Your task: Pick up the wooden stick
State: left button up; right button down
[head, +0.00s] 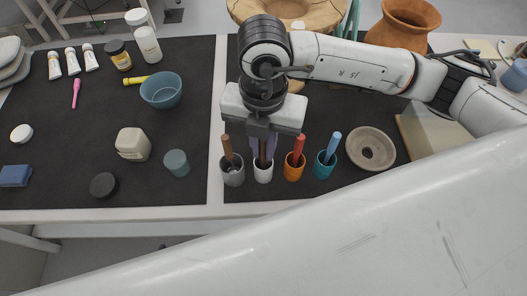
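A brown, wood-coloured stick (228,147) leans upright in a grey cup (233,176), its top end free. My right gripper (263,150) points down over the white cup (263,173), just right of the brown stick and apart from it. Purplish and dark upright shapes show at its fingertips above the white cup. I cannot tell which are fingers and which a stick, or whether the gripper is open or shut. My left gripper is not in view.
To the right stand an orange cup (294,171) with a red stick, a teal cup (324,169) with a blue stick, and a grey ring-shaped dish (370,149). A beige jar (133,144) and a small blue-grey cup (177,163) stand left. The left black mat (75,131) has free room.

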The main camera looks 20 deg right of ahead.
notch_tip(320, 180, up, 10)
jog(key=shift+r, duration=0.1)
dwell(0.6)
